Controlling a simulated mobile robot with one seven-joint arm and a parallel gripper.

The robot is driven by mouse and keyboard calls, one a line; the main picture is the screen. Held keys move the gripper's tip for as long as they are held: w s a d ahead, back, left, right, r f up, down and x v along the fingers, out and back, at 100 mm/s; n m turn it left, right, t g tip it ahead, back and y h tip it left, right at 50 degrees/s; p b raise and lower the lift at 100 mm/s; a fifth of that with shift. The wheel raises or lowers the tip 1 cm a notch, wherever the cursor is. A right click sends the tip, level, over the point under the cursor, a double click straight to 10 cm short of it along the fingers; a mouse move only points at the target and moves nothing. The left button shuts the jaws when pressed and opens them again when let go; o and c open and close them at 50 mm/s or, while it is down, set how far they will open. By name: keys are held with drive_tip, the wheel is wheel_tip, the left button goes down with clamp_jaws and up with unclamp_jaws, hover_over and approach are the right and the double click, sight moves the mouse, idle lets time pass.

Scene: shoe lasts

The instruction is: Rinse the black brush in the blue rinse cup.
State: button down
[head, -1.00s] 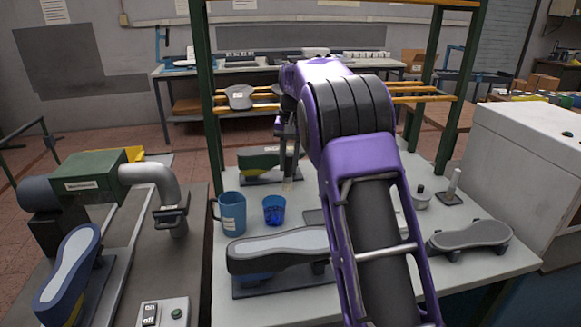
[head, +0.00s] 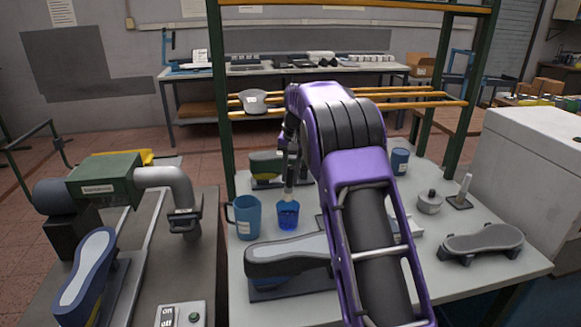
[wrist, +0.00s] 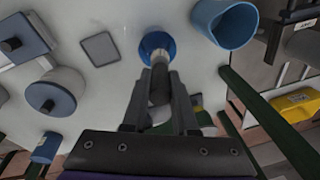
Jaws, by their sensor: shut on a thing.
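My gripper (wrist: 160,88) is shut on the black brush (wrist: 158,90), which points down. In the head view, the brush (head: 288,190) hangs upright over the small, clear blue rinse cup (head: 288,220). Its lower end is at the cup's mouth. In the wrist view, the brush's tip end overlaps the opening of the rinse cup (wrist: 150,39); how deep it reaches I cannot tell. The fingers and my arm partly hide the brush in the head view.
A larger blue mug (head: 244,218) stands close left of the rinse cup. A shoe last on a stand (head: 268,262) lies in front, another (head: 265,165) behind. A grey lidded pot (head: 430,203) and a grey sole-shaped piece (head: 482,242) are at right.

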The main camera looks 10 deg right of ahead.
sight(290, 186)
drive_tip(key=shift+f+b, duration=1.7)
drive_tip(key=shift+f, duration=2.65)
drive_tip(key=shift+r+p, duration=1.8)
drive_tip(key=shift+r, duration=3.45)
drive_tip(key=shift+r, duration=2)
drive_tip(key=shift+s, duration=0.1)
